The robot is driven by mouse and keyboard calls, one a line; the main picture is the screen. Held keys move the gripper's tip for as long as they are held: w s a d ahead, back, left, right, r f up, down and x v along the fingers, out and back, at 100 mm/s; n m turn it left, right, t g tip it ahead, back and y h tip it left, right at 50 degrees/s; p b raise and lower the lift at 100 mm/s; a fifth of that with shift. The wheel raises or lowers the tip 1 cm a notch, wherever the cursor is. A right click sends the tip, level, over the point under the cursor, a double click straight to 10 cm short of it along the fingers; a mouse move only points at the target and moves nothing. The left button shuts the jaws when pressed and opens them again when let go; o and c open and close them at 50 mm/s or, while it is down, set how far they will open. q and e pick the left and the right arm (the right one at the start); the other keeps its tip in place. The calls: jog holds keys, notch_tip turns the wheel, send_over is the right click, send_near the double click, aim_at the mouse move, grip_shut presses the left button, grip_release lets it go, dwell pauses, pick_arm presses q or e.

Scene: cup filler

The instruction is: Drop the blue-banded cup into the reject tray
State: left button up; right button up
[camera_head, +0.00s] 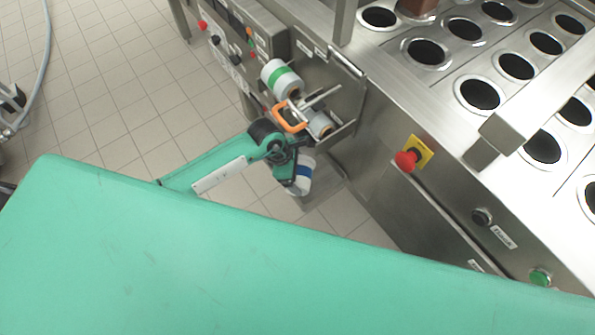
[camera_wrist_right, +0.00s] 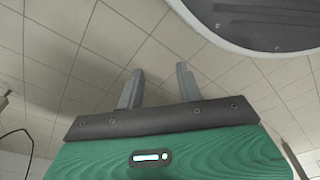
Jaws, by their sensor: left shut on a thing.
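The blue-banded cup (camera_head: 302,181) is white with a blue stripe. My left gripper (camera_head: 298,165) is shut on it beside the steel machine, and the arm partly hides the cup's upper part. A grey tray-like surface (camera_head: 327,191) shows low beside the machine, just right of the cup in the picture; it may be the reject tray, and its inside is hard to make out. The cup overlaps its left edge in view; I cannot tell the height between them. In the right wrist view, my right gripper (camera_wrist_right: 158,86) has its fingers apart with nothing between them.
A green-banded cup (camera_head: 281,78) and another cup (camera_head: 319,124) sit at the machine's side near an orange handle (camera_head: 287,116). The machine top (camera_head: 398,52) has several round holes. A red emergency button (camera_head: 406,160) sticks out in front.

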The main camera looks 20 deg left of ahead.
pick_arm(q)
jog(key=o, duration=0.8)
jog(key=shift+c, duration=0.2)
pick_arm(e)
jog(key=shift+w+r, duration=0.1)
jog(key=shift+r, duration=0.05)
pick_arm(q)
jog(key=shift+a+r, duration=0.1)
jog(key=shift+r, duration=0.15)
jog(key=shift+a+r, duration=0.25)
jog(key=shift+r, duration=0.2)
jog(key=s+a+b, duration=0.2)
jog(key=a, duration=0.9)
jog(key=shift+a, duration=0.3)
pick_arm(e)
notch_tip(320, 180, up, 6)
jog(key=w+a, duration=0.1)
jog(key=w, duration=0.1)
jog(key=shift+w+f, duration=0.2)
pick_arm(q)
jog(key=shift+s, duration=0.1)
jog(key=shift+f, duration=0.1)
